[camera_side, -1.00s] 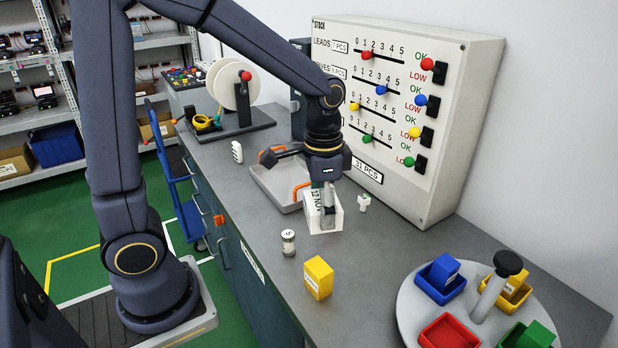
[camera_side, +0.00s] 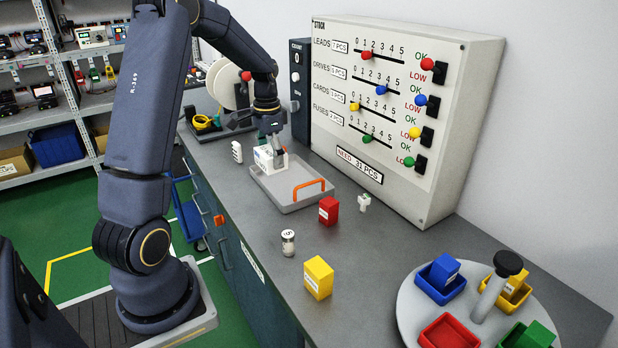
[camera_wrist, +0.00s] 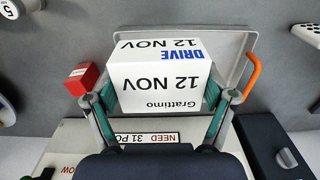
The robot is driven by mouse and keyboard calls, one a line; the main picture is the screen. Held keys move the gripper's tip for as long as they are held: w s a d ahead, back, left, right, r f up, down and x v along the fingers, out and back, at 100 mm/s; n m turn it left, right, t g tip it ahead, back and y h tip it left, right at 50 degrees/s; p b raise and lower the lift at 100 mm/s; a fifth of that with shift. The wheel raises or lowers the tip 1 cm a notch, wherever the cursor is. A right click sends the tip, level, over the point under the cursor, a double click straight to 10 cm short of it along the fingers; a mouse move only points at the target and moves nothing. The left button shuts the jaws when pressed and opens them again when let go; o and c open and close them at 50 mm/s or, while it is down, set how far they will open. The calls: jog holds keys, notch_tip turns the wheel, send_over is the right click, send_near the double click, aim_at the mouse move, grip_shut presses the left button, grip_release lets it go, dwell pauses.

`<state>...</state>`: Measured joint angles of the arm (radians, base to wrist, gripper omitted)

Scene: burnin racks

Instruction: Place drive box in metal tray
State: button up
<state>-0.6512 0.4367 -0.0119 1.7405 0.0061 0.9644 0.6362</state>
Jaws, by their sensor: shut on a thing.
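The drive box (camera_side: 266,158) is white; in the wrist view the drive box (camera_wrist: 160,78) shows the words "DRIVE" and "12 NOV". My gripper (camera_side: 274,152) is shut on it, with a finger on each side of the box in the wrist view (camera_wrist: 160,98). The metal tray (camera_side: 281,195) is a shallow grey tray with an orange handle, on the bench below. The box is over the tray's far left end in the side view. I cannot tell whether its underside touches the tray floor. The tray's rim also shows behind the box in the wrist view (camera_wrist: 180,30).
A red box (camera_side: 329,210) stands just right of the tray, near a small white piece (camera_side: 364,202). A yellow box (camera_side: 318,277) and a small jar (camera_side: 288,242) stand nearer the front. The stock panel (camera_side: 400,110) rises behind. A round carousel (camera_side: 410,290) holds coloured bins.

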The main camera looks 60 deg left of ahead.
send_over(290, 183)
notch_tip(290, 183, down, 7)
jog(key=shift+s+d+f, duration=0.15)
jog(key=shift+f, duration=1.7)
jog(key=shift+f, duration=0.1)
jog(key=o, duration=1.1)
